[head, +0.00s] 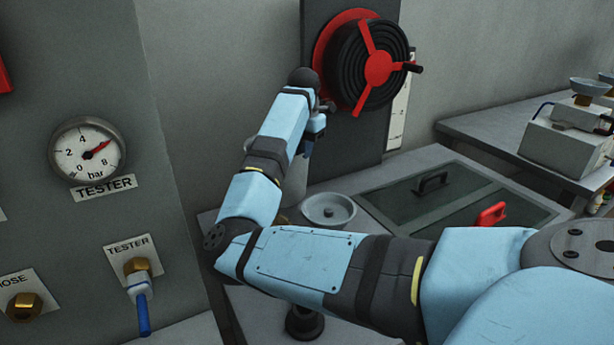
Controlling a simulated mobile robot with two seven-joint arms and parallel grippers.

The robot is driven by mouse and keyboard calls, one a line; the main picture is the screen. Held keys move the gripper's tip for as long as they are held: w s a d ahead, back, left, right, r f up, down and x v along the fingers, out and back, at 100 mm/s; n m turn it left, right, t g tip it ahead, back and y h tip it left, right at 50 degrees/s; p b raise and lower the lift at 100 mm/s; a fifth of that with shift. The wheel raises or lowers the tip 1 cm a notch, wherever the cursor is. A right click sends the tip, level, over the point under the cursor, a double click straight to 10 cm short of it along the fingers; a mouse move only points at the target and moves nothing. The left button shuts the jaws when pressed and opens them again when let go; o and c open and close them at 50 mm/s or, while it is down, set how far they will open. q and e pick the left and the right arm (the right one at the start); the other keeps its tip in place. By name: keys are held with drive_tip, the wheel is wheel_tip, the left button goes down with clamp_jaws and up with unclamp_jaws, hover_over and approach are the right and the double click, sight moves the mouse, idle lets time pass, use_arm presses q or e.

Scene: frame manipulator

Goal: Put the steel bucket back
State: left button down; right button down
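My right arm reaches in from the right and bends up to the back wall. My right gripper (317,128) is at its far end, below and left of the hose reel, mostly hidden by my own wrist. A pale grey metal vessel (297,182), possibly the steel bucket, shows just below the gripper, partly behind my forearm. I cannot tell whether the gripper touches it or whether the fingers are closed. A shallow round steel dish (328,209) sits on the bench right of my forearm. My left gripper is not in view.
A hose reel (367,62) with red spokes is on a dark panel. A dark lidded bench section (440,195) has black and red (491,214) handles. A gauge panel (88,150) stands at left with a blue-handled tester fitting (140,290). A scale-like device (570,135) stands at right.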

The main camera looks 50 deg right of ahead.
hover_over(304, 199)
drive_tip(key=f, duration=0.7)
drive_tip(key=shift+w+d+f+b, duration=0.1)
drive_tip(key=shift+w+d+b, duration=0.1)
drive_tip(key=shift+d+b, duration=0.1)
drive_tip(key=shift+a, duration=0.1)
drive_tip(key=c, duration=1.8)
unclamp_jaws()
drive_tip(key=shift+f, duration=0.15)
drive_tip(key=o, duration=0.5)
drive_tip(key=shift+c, duration=0.2)
drive_tip(key=shift+r, duration=0.2)
